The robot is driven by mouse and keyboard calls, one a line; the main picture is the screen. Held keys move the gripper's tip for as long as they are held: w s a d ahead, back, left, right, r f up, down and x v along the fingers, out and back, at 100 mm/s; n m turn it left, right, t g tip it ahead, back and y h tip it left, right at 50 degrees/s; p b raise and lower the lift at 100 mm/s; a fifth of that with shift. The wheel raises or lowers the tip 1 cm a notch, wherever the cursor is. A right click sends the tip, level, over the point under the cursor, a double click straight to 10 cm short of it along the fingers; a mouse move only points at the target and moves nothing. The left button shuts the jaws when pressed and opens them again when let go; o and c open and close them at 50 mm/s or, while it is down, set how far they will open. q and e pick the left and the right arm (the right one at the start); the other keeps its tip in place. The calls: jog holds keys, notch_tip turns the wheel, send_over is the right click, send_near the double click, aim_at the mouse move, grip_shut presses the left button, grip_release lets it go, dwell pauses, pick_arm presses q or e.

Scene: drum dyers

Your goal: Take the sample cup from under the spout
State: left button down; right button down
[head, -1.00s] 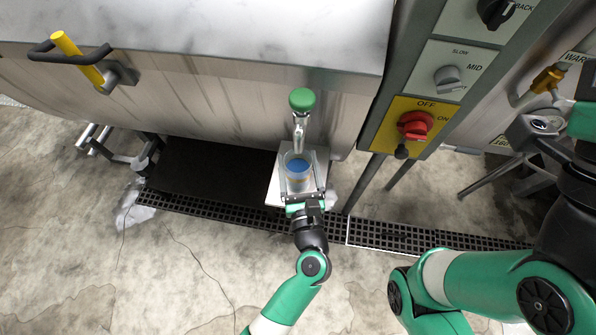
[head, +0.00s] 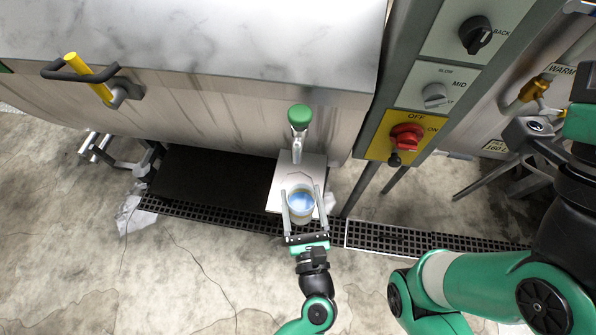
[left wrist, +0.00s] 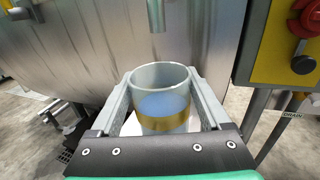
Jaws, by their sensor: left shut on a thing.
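The left wrist view shows the cup (left wrist: 164,98) upright between the fingers. The spout (head: 297,146), a metal tap with a green knob (head: 299,115), is on the drum front. In the head view the cup is clear of the spout, on the near side of it, over the front part of a white plate (head: 288,170). My right gripper is out of view; only its arm shows at the right.
The steel drum (head: 200,95) fills the back, with a yellow-handled lever (head: 90,78) at left. A control panel with a red switch (head: 407,137) stands right of the spout. A black floor grate (head: 390,237) runs below. The concrete floor in front is open.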

pick_arm(q)
jog(key=s+d+r+p, duration=0.1)
jog(key=s+p, duration=0.1)
jog(key=s, duration=0.8)
jog(key=shift+s+d+r+p, duration=0.15)
jog(key=shift+s+d+p, duration=0.05)
jog(key=shift+p, duration=0.1)
jog(key=s, duration=1.5)
jog(key=shift+b, duration=0.3)
dwell(0.6)
